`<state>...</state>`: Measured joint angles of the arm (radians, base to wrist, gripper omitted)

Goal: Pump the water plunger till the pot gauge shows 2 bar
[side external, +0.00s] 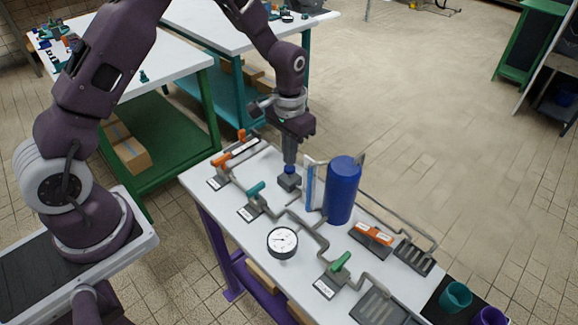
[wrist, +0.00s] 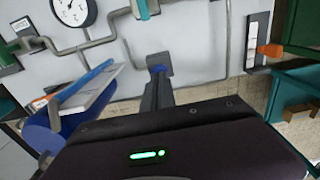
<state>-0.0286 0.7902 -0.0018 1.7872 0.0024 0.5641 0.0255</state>
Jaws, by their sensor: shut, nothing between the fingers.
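The water plunger has a blue knob (side external: 289,170) on a dark grey block (side external: 289,182) near the table's back edge. The knob also shows in the wrist view (wrist: 157,69). My gripper (side external: 290,160) points down with its fingers shut and empty, right above the knob. I cannot tell whether the tips touch it. The round white gauge (side external: 282,242) stands near the front of the table; it is partly cut off in the wrist view (wrist: 75,10). Its numbers are too small to read. A blue upright cylinder (side external: 342,190) stands right of the plunger.
A white panel with a blue strip (side external: 316,185) stands between plunger and cylinder. Grey pipes with orange (side external: 221,160), teal (side external: 256,188) and green (side external: 341,261) handles run over the white table. Teal (side external: 456,297) and purple cups stand at the right end.

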